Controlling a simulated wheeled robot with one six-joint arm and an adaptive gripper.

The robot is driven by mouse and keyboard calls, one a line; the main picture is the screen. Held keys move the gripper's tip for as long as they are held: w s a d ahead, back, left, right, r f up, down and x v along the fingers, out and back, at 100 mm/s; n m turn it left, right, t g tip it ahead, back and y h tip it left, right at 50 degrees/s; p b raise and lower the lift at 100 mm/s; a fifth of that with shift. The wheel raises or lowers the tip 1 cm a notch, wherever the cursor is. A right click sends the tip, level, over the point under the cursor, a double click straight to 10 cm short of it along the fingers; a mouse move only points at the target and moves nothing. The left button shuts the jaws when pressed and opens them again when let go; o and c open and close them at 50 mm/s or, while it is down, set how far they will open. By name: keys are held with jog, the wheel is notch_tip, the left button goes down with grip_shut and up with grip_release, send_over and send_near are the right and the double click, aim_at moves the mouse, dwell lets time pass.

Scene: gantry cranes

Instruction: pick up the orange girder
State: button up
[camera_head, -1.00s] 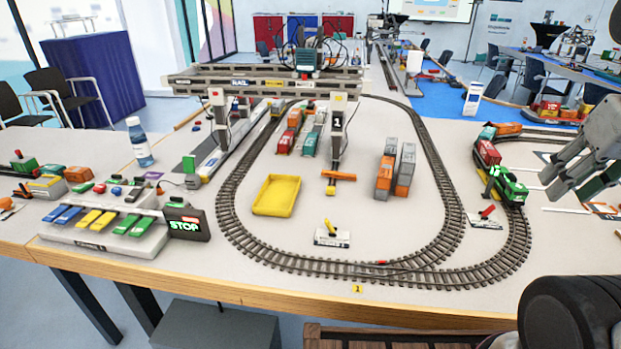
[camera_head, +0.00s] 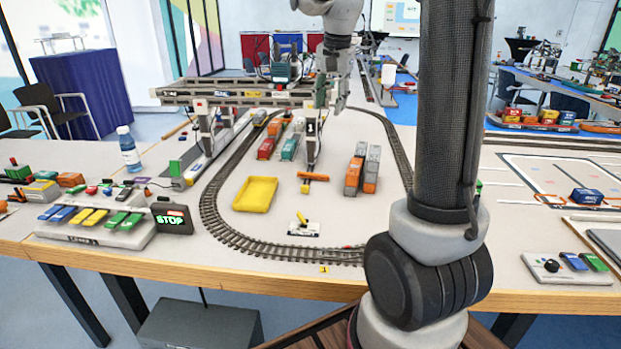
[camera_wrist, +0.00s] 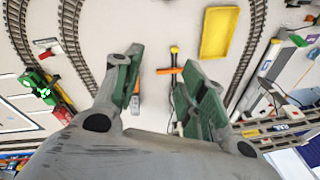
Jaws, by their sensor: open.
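The orange girder (camera_head: 313,177) is a short bar on the pale tabletop under the gantry crane's near leg (camera_head: 311,140), right of the yellow tray (camera_head: 256,194). My gripper (camera_head: 331,92) is high above the table, beyond and above the girder, with its fingers pointing down, open and empty. In the wrist view the girder (camera_wrist: 168,71) shows small between the open fingers (camera_wrist: 159,70), well below them. Its right end lies close to the right finger in that picture.
The gantry crane's beam (camera_head: 235,93) spans behind the girder. Orange and grey container stacks (camera_head: 361,170) stand to its right. A small lever base (camera_head: 303,229) sits in front. An oval track (camera_head: 215,215) surrounds this area. A bottle (camera_head: 128,148) stands at left.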

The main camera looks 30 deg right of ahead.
jog(key=w+d+f+m, duration=0.4)
jog(key=w+f, duration=0.2)
jog(key=w, duration=0.3)
jog(key=m+g, duration=0.2)
jog(key=m, duration=0.6)
send_over(313, 176)
jog(key=s+d, duration=0.4)
notch_tip(313, 176, down, 18)
jog(key=shift+m, duration=0.6)
jog(key=f, duration=0.2)
jog(key=w+d+f, duration=0.1)
jog(key=f, duration=0.1)
jog(key=d+f, duration=0.1)
jog(key=f, duration=0.1)
jog(key=shift+w+f, duration=0.2)
jog(key=shift+f, duration=0.2)
jog(key=f, duration=0.5)
jog(key=shift+w+a+f, duration=0.15)
jog(key=shift+a+f, duration=0.05)
grip_shut()
